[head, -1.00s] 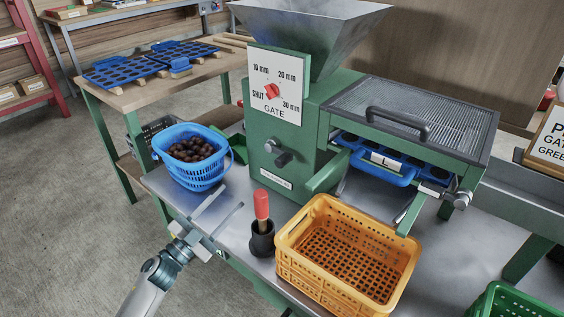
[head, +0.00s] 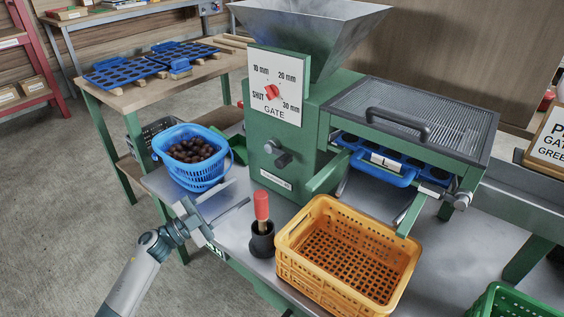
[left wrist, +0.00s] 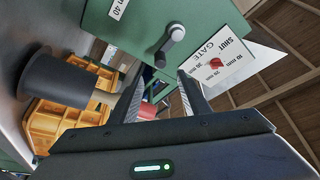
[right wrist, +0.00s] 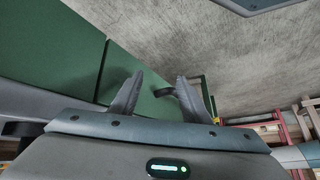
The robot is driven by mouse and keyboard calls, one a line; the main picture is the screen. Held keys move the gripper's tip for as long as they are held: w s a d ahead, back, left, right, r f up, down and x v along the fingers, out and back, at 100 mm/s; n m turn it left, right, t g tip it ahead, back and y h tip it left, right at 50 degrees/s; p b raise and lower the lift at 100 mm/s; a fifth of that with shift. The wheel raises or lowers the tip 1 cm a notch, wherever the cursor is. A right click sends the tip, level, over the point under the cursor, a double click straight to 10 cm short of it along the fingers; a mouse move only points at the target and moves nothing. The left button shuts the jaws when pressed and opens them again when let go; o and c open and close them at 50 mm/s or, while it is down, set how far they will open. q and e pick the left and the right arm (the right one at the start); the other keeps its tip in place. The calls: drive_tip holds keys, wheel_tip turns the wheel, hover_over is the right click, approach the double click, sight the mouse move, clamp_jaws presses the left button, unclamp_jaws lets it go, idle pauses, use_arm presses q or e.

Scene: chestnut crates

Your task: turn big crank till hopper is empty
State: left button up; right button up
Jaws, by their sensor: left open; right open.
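The green machine carries a grey metal hopper (head: 312,30); its inside is hidden from the head view. A small crank with a grey knob (head: 281,159) is on the machine's front, and it shows in the left wrist view (left wrist: 171,42). I cannot tell whether it is the big crank; no larger one shows clearly. A red gate knob (head: 272,91) sits on the white gate dial plate (head: 286,110). My left gripper (head: 240,191) is open and empty, in front of the machine, apart from the crank. My right gripper (right wrist: 160,78) is open and empty in its wrist view, outside the head view.
A blue basket (head: 195,177) of brown chestnuts stands left of the machine. A red-handled tool is in a black cup (head: 262,246) near my left gripper. A blue tray (head: 375,171) marked L is under the sieve.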

sight(282, 162)
use_arm(q)
drive_tip(key=x, duration=1.6)
drive_tip(key=shift+d, duration=0.1)
clamp_jaws()
